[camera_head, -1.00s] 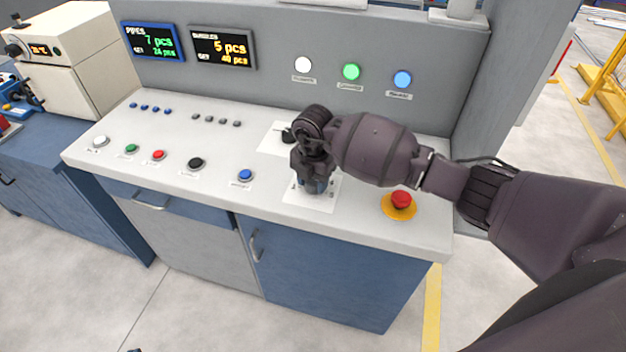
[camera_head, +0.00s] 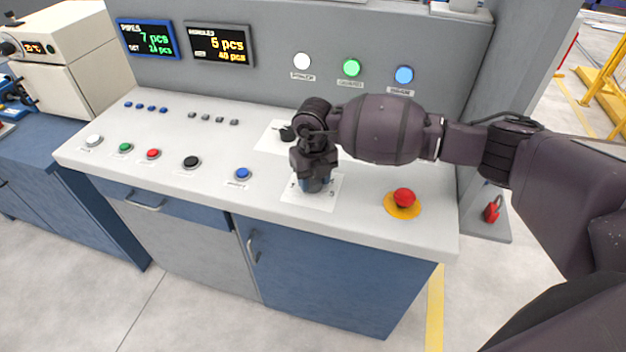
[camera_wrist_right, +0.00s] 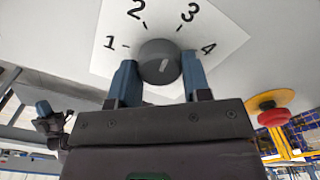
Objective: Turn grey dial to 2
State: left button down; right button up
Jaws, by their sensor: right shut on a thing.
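The grey dial (camera_wrist_right: 159,62) shows in the right wrist view on a white plate (camera_wrist_right: 107,62) marked with numbers, 1 to 4 in sight. A light mark on the dial's face lies toward the lower right of its centre, on the side away from the 2; I cannot tell which number it reads. My right gripper (camera_wrist_right: 160,80) is shut on the dial, one blue finger on each side. In the head view my right gripper (camera_head: 314,183) points down over the plate (camera_head: 325,198) and hides the dial.
A red emergency button (camera_head: 404,197) on a yellow base stands right of the plate. A black dial (camera_head: 287,134) on another plate sits behind my right gripper. A blue button (camera_head: 242,173) and several other buttons lie to the left on the console (camera_head: 215,150).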

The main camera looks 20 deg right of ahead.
aim_at(314, 180)
jog(key=n+b, duration=0.1)
jog(key=n, duration=0.4)
jog(key=shift+w+b, duration=0.1)
jog(key=shift+b, duration=0.25)
pick_arm(q)
jog(key=shift+s+f, duration=0.15)
jog(key=shift+f, duration=0.65)
jog(key=shift+s+f, duration=0.1)
jog(key=shift+f, duration=0.7)
pick_arm(e)
jog(key=shift+r+n, duration=0.1)
jog(key=shift+n, duration=1)
pick_arm(q)
jog(key=shift+b, duration=0.3)
pick_arm(e)
jog(key=o, duration=0.8)
pick_arm(q)
jog(key=shift+s+f, duration=0.15)
jog(key=shift+s, duration=0.1)
pick_arm(e)
jog(key=shift+o, duration=0.7)
pick_arm(q)
jog(key=shift+w+r, duration=0.35)
pick_arm(e)
notch_tip(314, 180, up, 11)
pick_arm(q)
jog(key=shift+s, duration=0.25)
